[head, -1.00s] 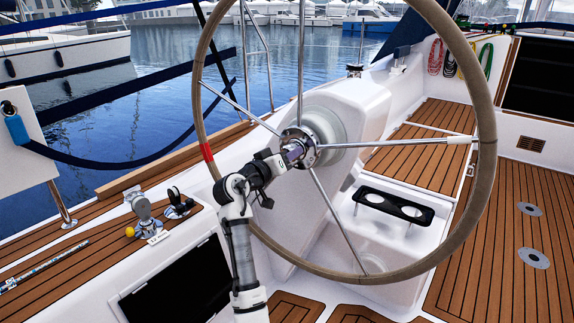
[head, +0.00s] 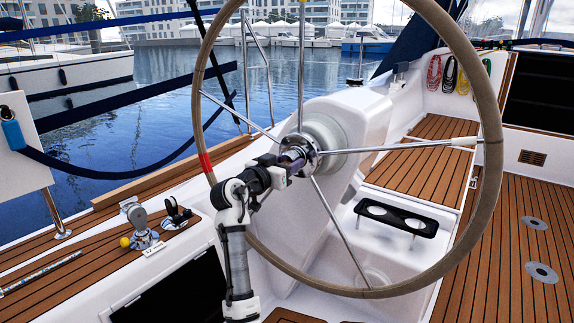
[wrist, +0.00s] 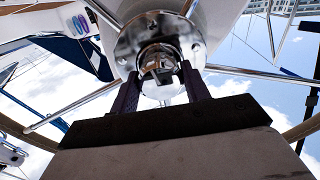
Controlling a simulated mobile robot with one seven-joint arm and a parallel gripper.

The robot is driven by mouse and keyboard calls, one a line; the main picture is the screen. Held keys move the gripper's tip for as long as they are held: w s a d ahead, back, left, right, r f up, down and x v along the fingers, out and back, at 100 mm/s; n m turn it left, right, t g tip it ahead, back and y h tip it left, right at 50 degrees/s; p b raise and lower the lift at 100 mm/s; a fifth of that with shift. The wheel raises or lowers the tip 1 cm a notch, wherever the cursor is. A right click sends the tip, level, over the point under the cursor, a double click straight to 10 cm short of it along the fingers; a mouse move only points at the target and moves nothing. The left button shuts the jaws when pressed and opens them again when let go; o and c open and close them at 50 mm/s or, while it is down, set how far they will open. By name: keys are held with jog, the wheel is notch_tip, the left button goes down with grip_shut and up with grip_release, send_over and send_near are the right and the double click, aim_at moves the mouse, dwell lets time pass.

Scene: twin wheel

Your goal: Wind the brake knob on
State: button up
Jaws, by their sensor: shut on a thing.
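The brake knob (wrist: 158,64) is a shiny metal knob at the centre of the steering wheel's chrome hub (head: 299,151). In the wrist view my gripper (wrist: 160,80) has one dark finger on each side of the knob, shut on it. In the head view my gripper (head: 293,160) reaches the hub from the lower left. There the fingers and hub mostly hide the knob. The big steering wheel (head: 484,190) has a tan rim and metal spokes, with a red band on its left side.
The wheel's spokes (head: 340,232) spread around my gripper. A white pedestal (head: 350,115) stands behind the hub. A winch (head: 142,228) sits on the teak coaming at the left. A black cup holder (head: 396,218) is below right of the hub. Open teak floor (head: 500,255) lies right.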

jog(key=o, duration=1)
jog(key=p+v, duration=0.1)
jog(key=v, duration=1.2)
jog(key=shift+s+a, duration=0.25)
jog(key=shift+s, duration=0.1)
